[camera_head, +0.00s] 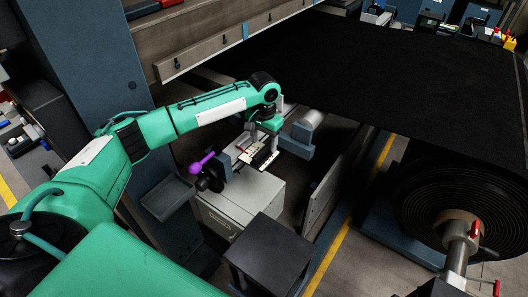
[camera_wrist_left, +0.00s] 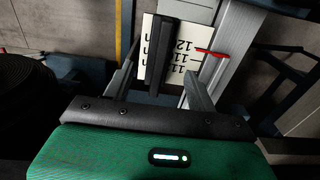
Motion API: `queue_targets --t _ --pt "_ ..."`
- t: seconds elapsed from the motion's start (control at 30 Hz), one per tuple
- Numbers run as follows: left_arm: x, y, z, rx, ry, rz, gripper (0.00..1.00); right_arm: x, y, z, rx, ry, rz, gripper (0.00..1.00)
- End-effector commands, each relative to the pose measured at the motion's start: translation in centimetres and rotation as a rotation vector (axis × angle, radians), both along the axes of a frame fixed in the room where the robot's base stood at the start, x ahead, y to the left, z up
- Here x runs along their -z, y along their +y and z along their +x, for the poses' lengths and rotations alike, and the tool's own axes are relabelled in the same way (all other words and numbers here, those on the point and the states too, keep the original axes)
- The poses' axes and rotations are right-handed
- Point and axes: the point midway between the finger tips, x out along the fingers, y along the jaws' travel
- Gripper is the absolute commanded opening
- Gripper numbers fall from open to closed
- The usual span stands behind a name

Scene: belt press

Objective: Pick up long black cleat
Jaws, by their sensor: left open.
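A long black cleat (camera_wrist_left: 160,42) shows in the left wrist view as a dark upright bar across a white scale plate (camera_wrist_left: 188,38) with black numbers. My left gripper (camera_wrist_left: 158,72) is open, with one finger on each side of the cleat's near part and visible gaps to it. Whether the fingers are level with the cleat is hard to tell. In the head view my left gripper (camera_head: 264,143) points down over the scale area, and the cleat is too small there to single out. My right gripper is in neither view.
A grey metal rail (camera_wrist_left: 228,50) with a red pointer (camera_wrist_left: 211,52) runs close to the right finger. In the head view, a grey cabinet (camera_head: 240,200), a purple-knobbed lever (camera_head: 203,163) and a dark box (camera_head: 270,252) stand nearby. The black belt (camera_head: 420,80) and its roll lie right.

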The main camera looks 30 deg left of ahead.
Motion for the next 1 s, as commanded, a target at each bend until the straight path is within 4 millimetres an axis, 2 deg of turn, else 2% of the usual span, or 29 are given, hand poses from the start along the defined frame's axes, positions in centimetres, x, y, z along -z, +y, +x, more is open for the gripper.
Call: queue_targets --t 0.03,0.1,0.3,0.53,0.57,0.8,1.0 --pt "0.3 0.0 -0.2 0.0 0.004 0.002 0.57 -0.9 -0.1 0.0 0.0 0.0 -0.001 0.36" --pt "1.3 -0.1 -0.3 0.0 0.003 0.001 0.57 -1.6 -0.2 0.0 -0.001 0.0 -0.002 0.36" --pt "3.8 -0.1 -0.3 0.0 0.001 0.0 0.57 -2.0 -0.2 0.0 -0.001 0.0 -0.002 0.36" --pt "4.1 -0.1 -0.3 0.001 0.0 0.001 0.57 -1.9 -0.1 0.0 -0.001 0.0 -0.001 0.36" --pt "4.1 -0.1 -0.3 0.001 0.0 0.001 0.55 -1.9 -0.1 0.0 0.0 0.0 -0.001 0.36" --pt "4.0 -0.1 -0.3 0.001 0.0 0.001 0.08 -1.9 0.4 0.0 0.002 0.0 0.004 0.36" --pt "4.0 -0.1 -0.2 0.001 0.0 0.001 0.07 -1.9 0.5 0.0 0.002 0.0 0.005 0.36"
